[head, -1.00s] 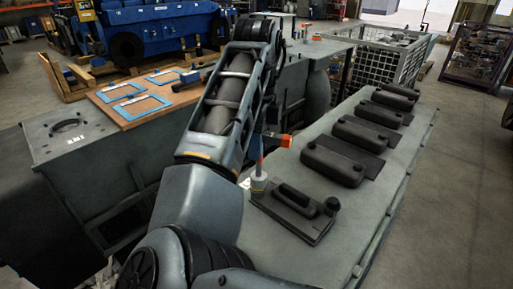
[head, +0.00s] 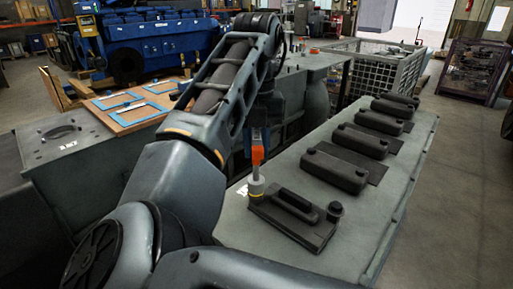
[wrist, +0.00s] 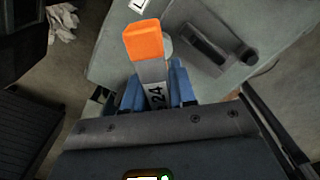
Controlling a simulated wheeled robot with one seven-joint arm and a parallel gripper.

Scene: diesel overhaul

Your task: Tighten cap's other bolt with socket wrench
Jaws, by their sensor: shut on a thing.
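The socket wrench (head: 257,170) stands at the left end of the nearest cap (head: 292,200), its yellow-ringed socket low over that end. The socket covers whatever bolt is there. The cap's right end has a dark, round-topped bolt (head: 335,208) standing clear. In the wrist view, the wrench (wrist: 152,75), grey with an orange end and marked "24", lies between the blue fingers of my gripper (wrist: 155,90), which is shut on it. The cap (wrist: 207,47) and its free bolt (wrist: 249,56) show beyond. In the head view my arm partly hides the gripper.
Several more dark caps (head: 333,168) lie in a row on the grey bench (head: 390,190) behind the nearest one. A white label (head: 243,190) is left of the socket. A wooden board with blue frames (head: 122,99) and a wire cage (head: 385,68) stand farther back.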

